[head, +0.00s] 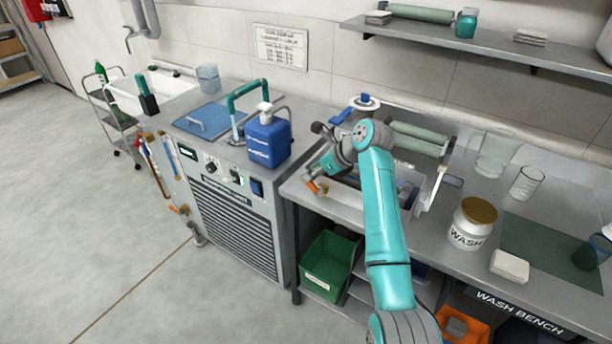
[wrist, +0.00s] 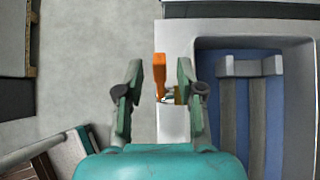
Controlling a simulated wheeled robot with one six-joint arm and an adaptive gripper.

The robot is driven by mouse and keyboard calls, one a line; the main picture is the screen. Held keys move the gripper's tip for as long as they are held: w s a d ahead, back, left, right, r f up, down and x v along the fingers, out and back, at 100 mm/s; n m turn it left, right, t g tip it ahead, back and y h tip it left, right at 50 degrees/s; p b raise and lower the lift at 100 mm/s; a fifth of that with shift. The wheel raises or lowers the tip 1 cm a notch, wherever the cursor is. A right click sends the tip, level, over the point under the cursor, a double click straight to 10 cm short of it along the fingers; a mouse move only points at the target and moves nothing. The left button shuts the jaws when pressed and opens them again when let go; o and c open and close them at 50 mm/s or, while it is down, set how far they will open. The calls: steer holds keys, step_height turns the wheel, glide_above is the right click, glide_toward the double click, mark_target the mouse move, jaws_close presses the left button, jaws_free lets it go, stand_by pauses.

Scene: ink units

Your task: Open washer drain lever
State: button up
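A drain lever with an orange handle (wrist: 159,75) and a brass valve body sticks out from the left wall of the grey basin (wrist: 207,75). In the head view the orange lever (head: 314,187) shows small at the basin's front left. My gripper (wrist: 160,92) is open, and nothing is held in it. In the wrist view the orange handle appears between the two fingers, nearer the left of the gap's middle. Whether they touch it, and the depth between them, I cannot tell. In the head view my gripper (head: 322,160) is over the basin's left end, partly hidden by my arm.
The basin holds grey rails over a blue bottom. A blue pump bottle (head: 268,142) stands on the cabinet (head: 235,225) to the left. A white jar (head: 470,226) and glass beakers stand on the bench to the right. A green bin (head: 328,262) is below.

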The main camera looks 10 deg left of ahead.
steer(key=v, duration=0.7)
steer(key=shift+d+r, duration=0.2)
steer(key=shift+r, duration=0.05)
steer(key=shift+s, duration=0.15)
